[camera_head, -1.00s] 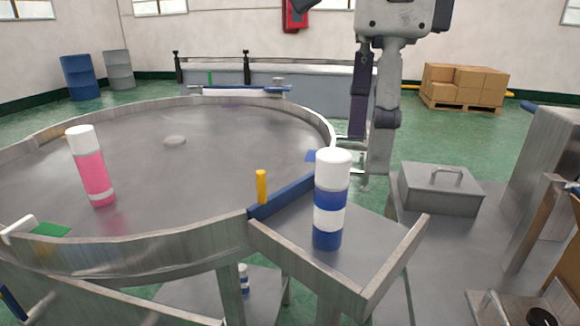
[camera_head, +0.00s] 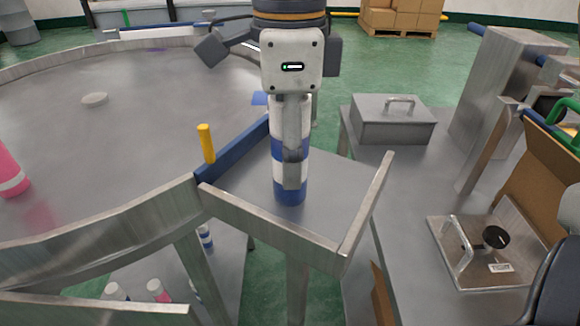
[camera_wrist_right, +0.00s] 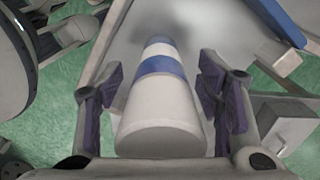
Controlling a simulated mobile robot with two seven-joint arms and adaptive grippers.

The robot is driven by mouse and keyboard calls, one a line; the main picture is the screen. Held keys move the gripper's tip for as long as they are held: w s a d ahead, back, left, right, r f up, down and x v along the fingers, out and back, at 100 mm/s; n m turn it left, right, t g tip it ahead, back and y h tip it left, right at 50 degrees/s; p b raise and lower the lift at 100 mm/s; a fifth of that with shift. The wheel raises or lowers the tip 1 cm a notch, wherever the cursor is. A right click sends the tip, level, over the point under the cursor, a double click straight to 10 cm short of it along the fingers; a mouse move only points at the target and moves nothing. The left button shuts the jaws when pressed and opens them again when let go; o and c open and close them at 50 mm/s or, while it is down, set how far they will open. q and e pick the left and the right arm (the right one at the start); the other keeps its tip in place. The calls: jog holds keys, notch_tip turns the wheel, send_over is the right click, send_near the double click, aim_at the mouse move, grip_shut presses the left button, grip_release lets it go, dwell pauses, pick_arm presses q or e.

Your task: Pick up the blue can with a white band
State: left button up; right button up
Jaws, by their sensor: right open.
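The blue can with a white band (camera_head: 279,192) stands upright on a small metal shelf (camera_head: 335,205) at the side of the round table. It has a white cap. My right gripper (camera_head: 291,172) points down over the can, and one finger hides the middle of it. In the right wrist view the can (camera_wrist_right: 160,68) lies between the two open fingers, cap towards the camera, with a gap visible on each side. My left gripper is not in view.
The shelf has raised metal walls and a blue bar (camera_head: 228,158) with a yellow post (camera_head: 206,143) on its left. A pink can (camera_head: 10,175) stands on the round table (camera_head: 120,130). A lidded metal box (camera_head: 392,122) and a handled plate (camera_head: 495,250) are to the right.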

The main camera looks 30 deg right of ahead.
jog(key=c, duration=1.4)
jog(key=shift+o, duration=0.2)
